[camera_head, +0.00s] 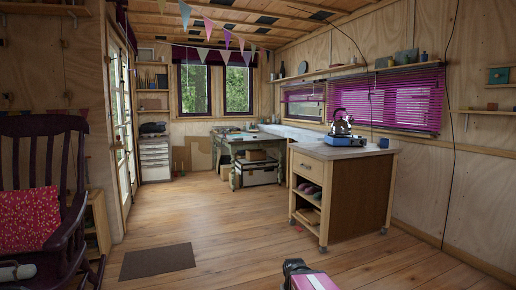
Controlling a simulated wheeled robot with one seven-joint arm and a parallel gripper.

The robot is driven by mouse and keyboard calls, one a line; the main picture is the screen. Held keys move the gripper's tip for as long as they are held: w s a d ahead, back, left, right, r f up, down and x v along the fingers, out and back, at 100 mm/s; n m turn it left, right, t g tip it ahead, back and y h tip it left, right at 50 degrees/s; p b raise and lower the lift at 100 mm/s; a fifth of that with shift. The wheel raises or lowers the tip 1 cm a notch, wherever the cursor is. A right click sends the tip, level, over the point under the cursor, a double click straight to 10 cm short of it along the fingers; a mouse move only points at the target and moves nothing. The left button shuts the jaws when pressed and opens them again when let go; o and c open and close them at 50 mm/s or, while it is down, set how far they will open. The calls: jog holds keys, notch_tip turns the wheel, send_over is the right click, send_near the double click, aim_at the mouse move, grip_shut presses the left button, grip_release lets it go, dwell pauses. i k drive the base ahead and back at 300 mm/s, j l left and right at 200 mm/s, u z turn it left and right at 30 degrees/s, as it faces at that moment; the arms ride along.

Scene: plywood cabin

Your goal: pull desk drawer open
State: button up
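A wooden cabinet on legs (352,196) stands right of centre, with a pale top. Its light wood drawer front (307,167) faces left and looks shut, with a small dark pull on it. Below the drawer are open shelves holding a few items. Farther back, a grey desk (226,150) stands under the windows with boxes beneath it. I cannot make out a drawer on that desk at this size. A dark and pink part shows at the bottom edge, but no gripper fingers can be made out. Nothing is seen touching the drawer.
A dark rocking chair (40,190) with a red cushion (29,218) is at the left. A grey mat (158,261) lies on the floor. The wooden floor between the mat and the cabinet is clear.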

aim_at(254, 144)
jog(key=i+j, duration=0.1)
jog(key=i, duration=7.8)
jog(key=i+j+z, duration=0.1)
jog(key=i, duration=0.55)
